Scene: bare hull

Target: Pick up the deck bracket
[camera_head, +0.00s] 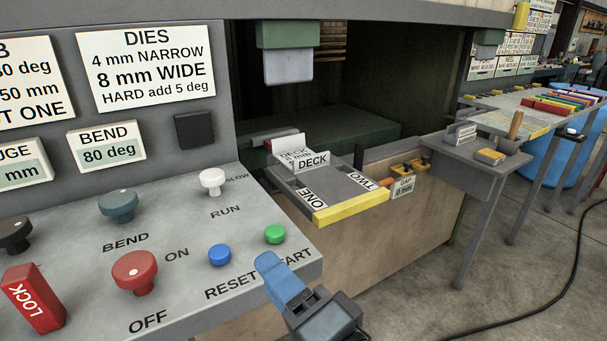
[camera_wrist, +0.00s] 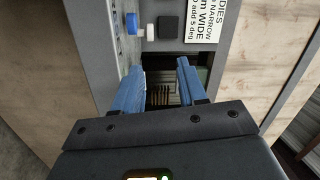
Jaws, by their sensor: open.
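The deck bracket (camera_head: 312,163) is a pale bent piece marked DECK. It sits in the head view towards the back of a grey tray (camera_head: 345,187) with a yellow front edge and slots labelled ONE and TWO. A second upright pale face with small DECK lettering stands right behind it; I cannot tell whether it is part of the bracket. My gripper (camera_head: 268,262) has blue fingers and is low in front of the control panel, nearer the camera than the tray and apart from the bracket. In the wrist view my gripper (camera_wrist: 161,70) is open and empty.
The sloping control panel (camera_head: 180,250) has several knobs and buttons beside my gripper. A grey press tool (camera_head: 288,66) hangs in the opening above and behind the tray. A small grey side table (camera_head: 470,165) stands right of it.

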